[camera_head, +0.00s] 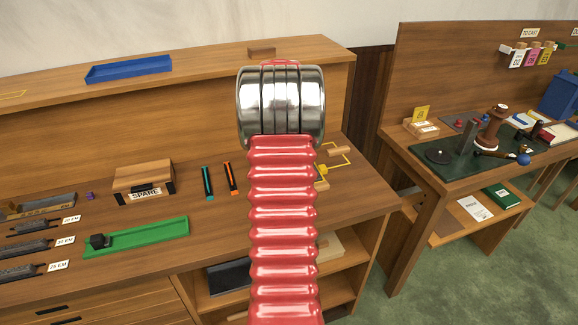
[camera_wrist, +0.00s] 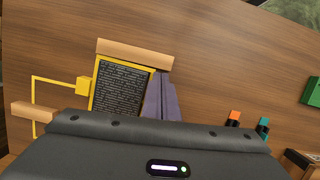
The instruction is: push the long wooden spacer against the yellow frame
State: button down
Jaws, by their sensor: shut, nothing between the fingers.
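The long wooden spacer (camera_wrist: 134,53) lies along the far edge of a dark block of type (camera_wrist: 122,88) in the wrist view. I cannot tell whether the two touch. The yellow frame (camera_wrist: 58,78) edges the type and runs out to the left as a thin bar with a small yellow block. My gripper (camera_wrist: 161,74) is shut and empty; its grey fingers stand right of the type, with tips near the spacer's right end. In the head view my arm hides most of this; part of the yellow frame (camera_head: 346,163) and the spacer's end (camera_head: 322,184) show.
A shorter wooden piece (camera_wrist: 35,109) lies at the frame's left bar. An orange stick (camera_head: 231,179) and a teal stick (camera_head: 207,183) lie left of my arm. A green tray (camera_head: 160,233) and a SPARE box (camera_head: 143,177) are farther left.

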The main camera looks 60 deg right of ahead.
jog(key=shift+f, duration=0.15)
jog(key=shift+s+a, duration=0.5)
jog(key=shift+s, duration=0.15)
jog(key=v, duration=1)
jog(key=shift+s, duration=0.15)
dwell(0.8)
